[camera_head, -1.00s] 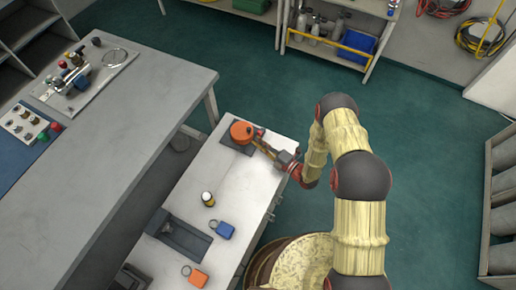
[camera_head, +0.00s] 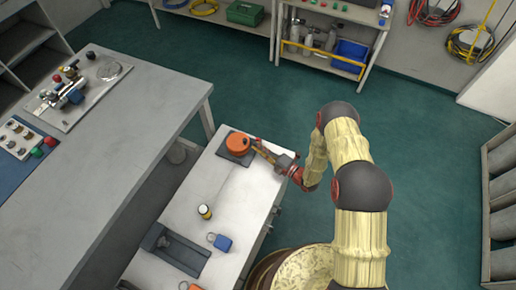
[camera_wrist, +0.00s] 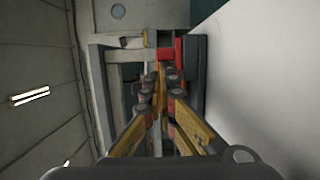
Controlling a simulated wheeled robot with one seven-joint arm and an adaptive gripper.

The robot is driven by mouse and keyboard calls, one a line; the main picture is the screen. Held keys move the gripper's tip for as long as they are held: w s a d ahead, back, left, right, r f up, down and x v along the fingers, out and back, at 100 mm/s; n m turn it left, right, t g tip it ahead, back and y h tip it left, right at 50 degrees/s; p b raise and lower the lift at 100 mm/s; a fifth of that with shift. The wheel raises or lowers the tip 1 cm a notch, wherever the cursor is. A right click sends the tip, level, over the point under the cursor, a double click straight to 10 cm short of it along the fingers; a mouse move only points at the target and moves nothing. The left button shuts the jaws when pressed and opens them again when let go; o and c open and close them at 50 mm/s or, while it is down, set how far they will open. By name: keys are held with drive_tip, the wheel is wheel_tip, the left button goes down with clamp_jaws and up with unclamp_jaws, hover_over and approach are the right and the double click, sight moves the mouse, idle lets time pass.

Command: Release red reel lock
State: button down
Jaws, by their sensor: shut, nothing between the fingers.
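The orange-red reel (camera_head: 238,143) sits on a dark square base (camera_head: 226,152) at the far end of the white bench. A small red part (camera_head: 259,140) shows at its right side, close to my fingers; I cannot tell for sure that it is the lock. My gripper (camera_head: 254,147) is shut and empty, with its fingertips at the reel's right side. Whether they touch is unclear. In the wrist view my fingertips (camera_wrist: 160,74) point at a red part (camera_wrist: 179,50) beside the dark base (camera_wrist: 197,75); the fingers partly cover what lies ahead.
A grey table (camera_head: 125,115) with fittings stands to the left. Open green floor (camera_head: 265,95) lies behind and to the right.

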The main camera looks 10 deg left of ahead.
drive_tip(key=v, duration=1.2)
idle(0.4)
